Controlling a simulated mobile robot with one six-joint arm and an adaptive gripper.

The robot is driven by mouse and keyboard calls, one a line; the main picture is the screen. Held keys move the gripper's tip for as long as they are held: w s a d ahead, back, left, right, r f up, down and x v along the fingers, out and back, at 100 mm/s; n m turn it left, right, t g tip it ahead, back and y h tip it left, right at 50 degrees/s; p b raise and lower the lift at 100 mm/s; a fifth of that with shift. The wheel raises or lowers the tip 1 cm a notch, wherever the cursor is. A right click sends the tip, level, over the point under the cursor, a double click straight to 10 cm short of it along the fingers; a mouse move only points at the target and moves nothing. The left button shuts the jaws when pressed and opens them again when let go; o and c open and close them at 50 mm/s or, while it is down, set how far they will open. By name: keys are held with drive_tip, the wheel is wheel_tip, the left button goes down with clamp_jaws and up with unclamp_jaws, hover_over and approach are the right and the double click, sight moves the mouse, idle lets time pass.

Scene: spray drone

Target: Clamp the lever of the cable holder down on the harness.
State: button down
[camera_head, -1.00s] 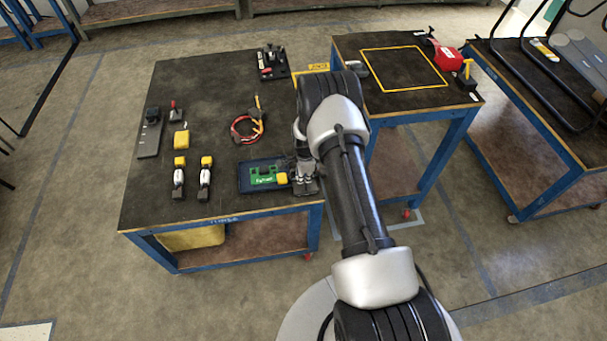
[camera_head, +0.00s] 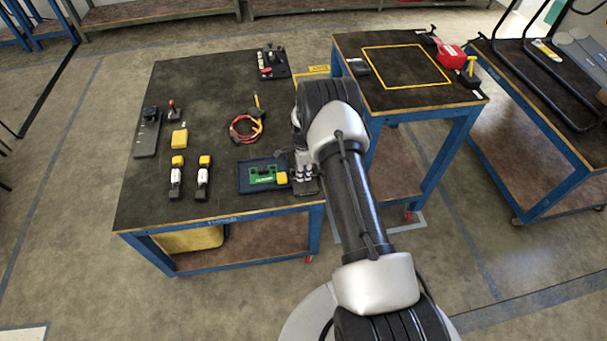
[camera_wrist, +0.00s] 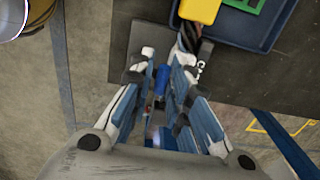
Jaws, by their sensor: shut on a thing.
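My gripper (camera_head: 304,178) is low at the front right corner of the left table, over a dark base (camera_head: 309,188) that looks like the cable holder. In the wrist view my gripper (camera_wrist: 160,84) has its fingers closed around a small blue piece (camera_wrist: 162,75), which appears to be the lever. A looped red and black cable (camera_head: 243,128) with yellow ends, possibly the harness, lies on the table behind. The fingers hide whether any cable sits in the holder and how the lever is tilted.
A blue tray (camera_head: 243,184) with a green board (camera_head: 262,174) and a yellow block (camera_head: 282,178) stands close left of my gripper. Two white-and-yellow tools (camera_head: 203,176) lie farther left. The right table (camera_head: 410,95) holds a yellow-outlined area. The left table's middle is mostly clear.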

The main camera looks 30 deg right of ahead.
drive_tip(key=c, duration=1.7)
unclamp_jaws()
drive_tip(key=shift+o, duration=0.2)
wheel_tip(320, 180, up, 12)
drive_tip(key=shift+s, duration=0.2)
